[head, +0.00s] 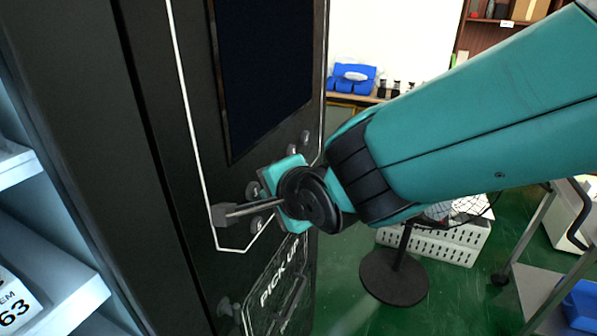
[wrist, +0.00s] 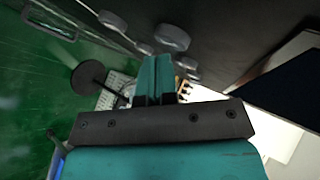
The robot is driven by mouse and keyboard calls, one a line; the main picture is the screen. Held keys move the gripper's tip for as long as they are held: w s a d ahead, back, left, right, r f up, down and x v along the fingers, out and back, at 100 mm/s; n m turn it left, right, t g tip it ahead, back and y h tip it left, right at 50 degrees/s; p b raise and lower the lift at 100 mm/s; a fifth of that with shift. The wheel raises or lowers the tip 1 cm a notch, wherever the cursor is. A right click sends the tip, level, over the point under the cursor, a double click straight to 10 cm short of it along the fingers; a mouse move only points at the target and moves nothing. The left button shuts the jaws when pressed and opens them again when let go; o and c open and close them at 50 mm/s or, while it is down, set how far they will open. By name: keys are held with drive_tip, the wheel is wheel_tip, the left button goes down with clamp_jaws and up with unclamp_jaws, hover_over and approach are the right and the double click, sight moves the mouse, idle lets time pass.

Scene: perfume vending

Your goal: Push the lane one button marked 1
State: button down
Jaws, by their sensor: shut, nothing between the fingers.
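The black vending machine (head: 150,90) fills the left and middle of the head view. Round grey buttons stand on its front below the dark screen. One button (head: 257,221) is left of my wrist, and another (head: 254,190) is just above it. I cannot read a clear 1 on any of them. My gripper (wrist: 155,65) is shut and empty, with its teal fingers together, close to the machine front. In the wrist view a large round button (wrist: 172,38) is just beyond the fingertips, and another (wrist: 112,20) is farther left. Contact cannot be told. In the head view my wrist hides part of the button area.
The dark screen (head: 262,70) is above the buttons. The PICK UP panel (head: 280,290) is below. A round black stand base (head: 394,277) and white crate (head: 440,240) are on the green floor to the right, beside a metal cart (head: 545,290). White shelves (head: 50,270) are at left.

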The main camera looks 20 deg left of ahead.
drive_tip(key=shift+a, duration=0.4)
idle(0.6)
idle(0.3)
drive_tip(key=shift+d+b, duration=0.55)
drive_tip(key=shift+d, duration=0.25)
drive_tip(key=shift+d, duration=0.1)
drive_tip(key=shift+s+d+b, duration=0.15)
drive_tip(key=shift+d+b, duration=0.3)
drive_tip(key=shift+d, duration=0.75)
drive_tip(key=shift+s+d+b, duration=0.1)
drive_tip(key=shift+d+b, duration=0.3)
drive_tip(key=shift+d, duration=0.8)
